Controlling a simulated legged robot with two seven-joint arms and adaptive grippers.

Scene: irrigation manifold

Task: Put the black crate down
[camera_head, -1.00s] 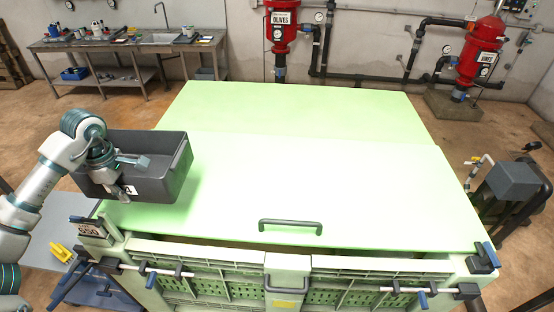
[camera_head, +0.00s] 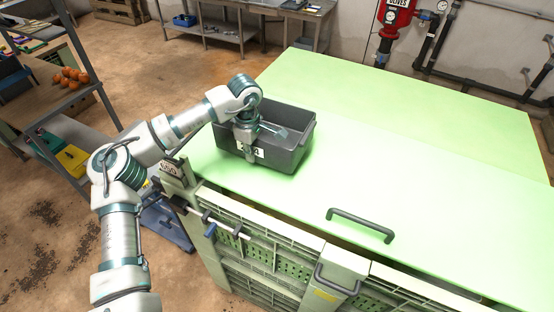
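The black crate (camera_head: 291,157) is at the left end of the pale green lid (camera_head: 400,130) of a large slatted bin. It looks level, and I cannot tell whether its base touches the lid. My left gripper (camera_head: 252,152) is at the crate's near wall, beside a white label. The fingers overlap the wall there and look closed on it, though the tips are partly hidden. The crate's inside looks empty apart from part of the gripper showing over it. My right gripper is out of view.
A grey handle (camera_head: 360,224) stands up from the lid near its front edge. The lid is otherwise clear to the right of the crate. A shelf rack with orange fruit (camera_head: 70,77) stands at the left. A metal workbench (camera_head: 270,12) and a red tank (camera_head: 394,15) are at the back.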

